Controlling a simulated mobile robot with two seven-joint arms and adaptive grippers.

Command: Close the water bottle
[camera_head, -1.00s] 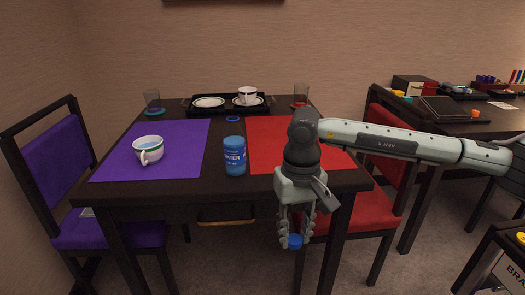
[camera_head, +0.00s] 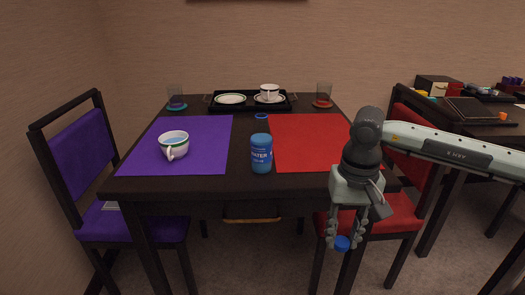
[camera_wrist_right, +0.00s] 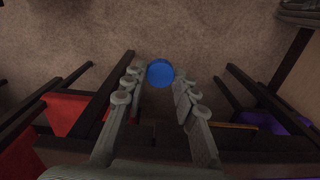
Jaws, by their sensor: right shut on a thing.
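The blue water bottle (camera_head: 261,154) stands upright on the dark table, between the purple and red placemats near the front edge. My right gripper (camera_head: 343,240) hangs in front of the table's front right corner, pointing down, below the tabletop. It is shut on a blue cap (camera_head: 342,244), held at its fingertips. In the right wrist view the blue cap (camera_wrist_right: 160,73) sits between the fingertips, with the floor beyond it. The bottle is to the left of the gripper and higher. My left gripper is not in view.
A cup (camera_head: 173,145) stands on the purple placemat (camera_head: 208,128). The red placemat (camera_head: 310,150) is bare. A black tray (camera_head: 247,108) with a plate and a cup on a saucer is at the back, between two glasses. A small blue ring (camera_head: 261,116) lies behind the bottle. A red chair (camera_head: 400,207) stands close to the gripper.

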